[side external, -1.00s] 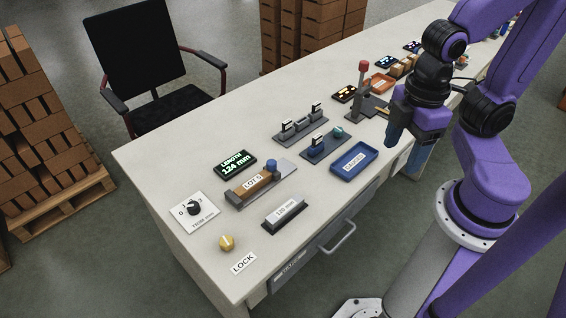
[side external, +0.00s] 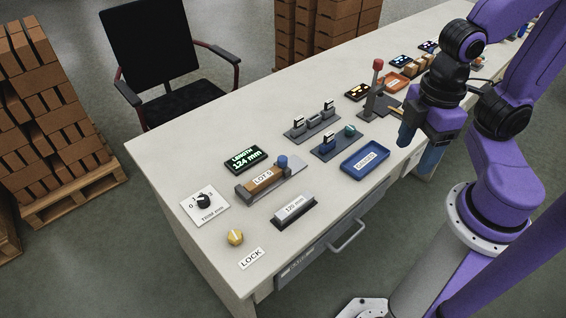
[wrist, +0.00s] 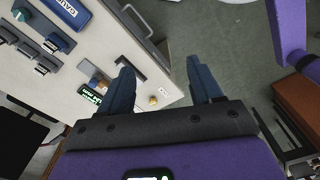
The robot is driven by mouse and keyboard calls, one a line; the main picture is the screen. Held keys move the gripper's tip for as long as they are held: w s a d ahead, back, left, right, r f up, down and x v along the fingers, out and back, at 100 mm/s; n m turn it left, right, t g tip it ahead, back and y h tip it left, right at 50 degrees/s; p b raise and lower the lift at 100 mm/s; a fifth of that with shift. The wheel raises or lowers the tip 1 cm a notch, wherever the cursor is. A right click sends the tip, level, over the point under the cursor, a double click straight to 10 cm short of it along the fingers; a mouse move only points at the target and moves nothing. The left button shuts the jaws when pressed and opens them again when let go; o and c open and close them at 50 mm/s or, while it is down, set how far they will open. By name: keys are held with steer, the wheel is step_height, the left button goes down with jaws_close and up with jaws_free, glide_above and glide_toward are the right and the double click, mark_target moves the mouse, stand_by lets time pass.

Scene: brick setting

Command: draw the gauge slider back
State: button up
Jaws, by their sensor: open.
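The gauge (side external: 294,178) is a grey bed on the bench, with a brown brick labelled LOT 5 (side external: 262,179) lying in it. A blue slider knob (side external: 282,160) stands at the brick's right end; I cannot tell whether the slider touches the brick. The display (side external: 244,158) behind reads LENGTH 124 mm. My gripper (side external: 416,148) is open and empty, near the bench's front edge, well to the right of the gauge. In the wrist view my gripper (wrist: 160,64) shows its two blue fingers spread, and the brick (wrist: 97,83) lies left of them, small.
A 120 mm block (side external: 294,209), yellow lock knob (side external: 235,237) and trim dial (side external: 204,201) surround the gauge. A drawer handle (side external: 348,234) juts from the front.

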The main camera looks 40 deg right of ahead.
steer(key=shift+c, duration=0.5)
steer(key=m, duration=1)
glide_above(281, 158)
step_height(281, 158, down, 9)
step_height(281, 158, down, 17)
steer(key=shift+d+r, duration=0.1)
steer(key=shift+r, duration=0.05)
